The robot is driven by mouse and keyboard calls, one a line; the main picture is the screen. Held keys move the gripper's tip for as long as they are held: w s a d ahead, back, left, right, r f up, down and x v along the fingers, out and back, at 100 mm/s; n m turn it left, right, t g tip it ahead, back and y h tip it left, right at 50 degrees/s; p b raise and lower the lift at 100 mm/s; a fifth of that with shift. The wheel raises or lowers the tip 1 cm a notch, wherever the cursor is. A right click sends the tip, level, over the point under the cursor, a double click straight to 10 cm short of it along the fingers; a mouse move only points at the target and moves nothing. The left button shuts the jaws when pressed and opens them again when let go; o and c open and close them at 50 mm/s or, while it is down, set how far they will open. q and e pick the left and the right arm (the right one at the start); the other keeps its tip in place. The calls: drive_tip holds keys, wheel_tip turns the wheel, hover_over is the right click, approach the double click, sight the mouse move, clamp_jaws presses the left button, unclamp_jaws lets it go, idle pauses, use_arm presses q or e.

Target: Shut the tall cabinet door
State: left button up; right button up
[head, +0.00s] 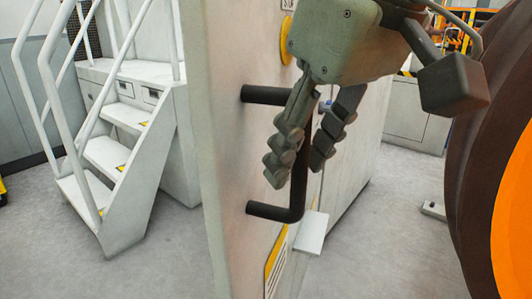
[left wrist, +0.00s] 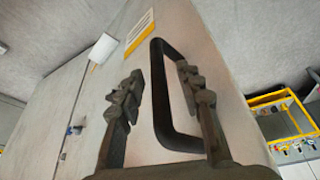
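The tall cabinet door (head: 232,180) is a pale panel in the middle of the head view, with a black U-shaped handle (head: 265,210) standing out from it. The handle also shows in the left wrist view (left wrist: 158,90). My left gripper (head: 305,165) is at the handle, its ridged fingers apart. In the left wrist view my left gripper (left wrist: 160,95) has one finger on each side of the grip bar, with visible gaps, so it is open around the bar. How far the door stands open cannot be told. My right gripper is not in view.
White steps with railings (head: 115,150) stand at the left. A large orange and dark brown round part (head: 500,200) fills the right edge. A yellow-framed rack (left wrist: 285,115) shows at right in the left wrist view.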

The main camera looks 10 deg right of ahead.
use_arm(q)
drive_tip(key=shift+w+f, duration=0.15)
drive_tip(key=shift+f, duration=0.2)
clamp_jaws()
